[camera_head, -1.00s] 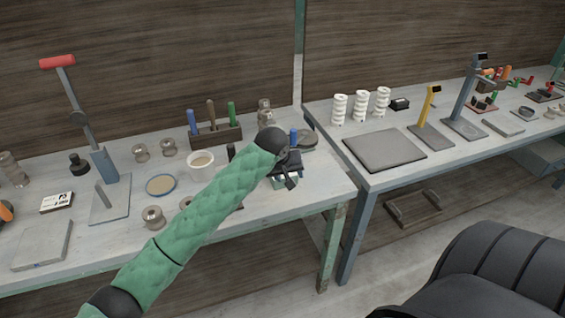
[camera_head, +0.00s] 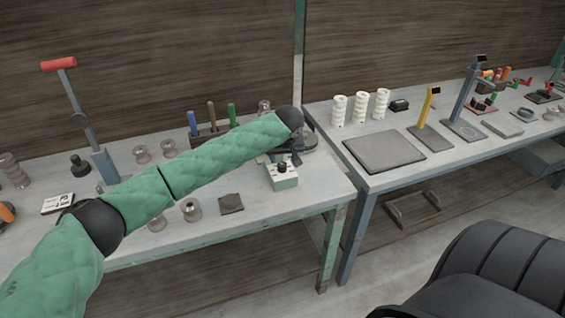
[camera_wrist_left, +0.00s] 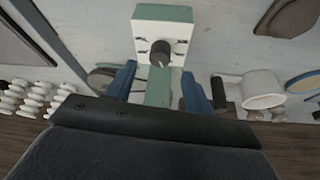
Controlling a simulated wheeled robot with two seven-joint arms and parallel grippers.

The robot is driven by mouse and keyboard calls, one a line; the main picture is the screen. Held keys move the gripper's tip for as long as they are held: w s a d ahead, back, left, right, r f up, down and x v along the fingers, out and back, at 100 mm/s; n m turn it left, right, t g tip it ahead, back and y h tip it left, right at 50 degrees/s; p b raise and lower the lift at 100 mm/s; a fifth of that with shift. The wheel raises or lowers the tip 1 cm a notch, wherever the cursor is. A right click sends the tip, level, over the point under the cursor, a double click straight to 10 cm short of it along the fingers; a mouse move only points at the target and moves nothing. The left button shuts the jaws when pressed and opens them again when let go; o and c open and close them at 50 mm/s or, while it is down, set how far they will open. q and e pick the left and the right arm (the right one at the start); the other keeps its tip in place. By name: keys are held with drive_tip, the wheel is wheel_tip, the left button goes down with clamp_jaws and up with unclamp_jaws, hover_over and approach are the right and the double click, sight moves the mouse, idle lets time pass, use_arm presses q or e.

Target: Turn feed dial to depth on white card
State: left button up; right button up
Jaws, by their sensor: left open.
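The feed dial is a black knob (camera_head: 282,168) on a small box (camera_head: 284,182) with a white face and green sides, near the right end of the left bench. The knob, with a pale pointer line, also shows in the left wrist view (camera_wrist_left: 160,53). My left gripper (camera_head: 293,158) is just behind the box, open and empty. Its blue fingers (camera_wrist_left: 160,88) are apart, with the knob beyond their tips and not between them. A white card with black marks (camera_head: 58,203) lies at the left of the bench; its text is too small to read. My right gripper is out of view.
A rack with blue, brown and green handles (camera_head: 211,133) stands behind my left arm. A dark square piece (camera_head: 231,203) and metal spools (camera_head: 191,209) lie in front of it. A lever tool with a red handle (camera_head: 66,82) stands at left.

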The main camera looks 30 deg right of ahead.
sight(282, 165)
use_arm(q)
drive_tip(key=shift+p+x, duration=0.8)
drive_tip(key=shift+x, duration=1.95)
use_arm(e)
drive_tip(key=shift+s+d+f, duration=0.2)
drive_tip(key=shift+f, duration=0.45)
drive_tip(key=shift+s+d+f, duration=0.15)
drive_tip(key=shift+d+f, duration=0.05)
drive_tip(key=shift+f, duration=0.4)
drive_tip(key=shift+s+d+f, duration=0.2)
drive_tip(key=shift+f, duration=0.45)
use_arm(q)
drive_tip(key=c, duration=1)
drive_tip(key=shift+o, duration=0.2)
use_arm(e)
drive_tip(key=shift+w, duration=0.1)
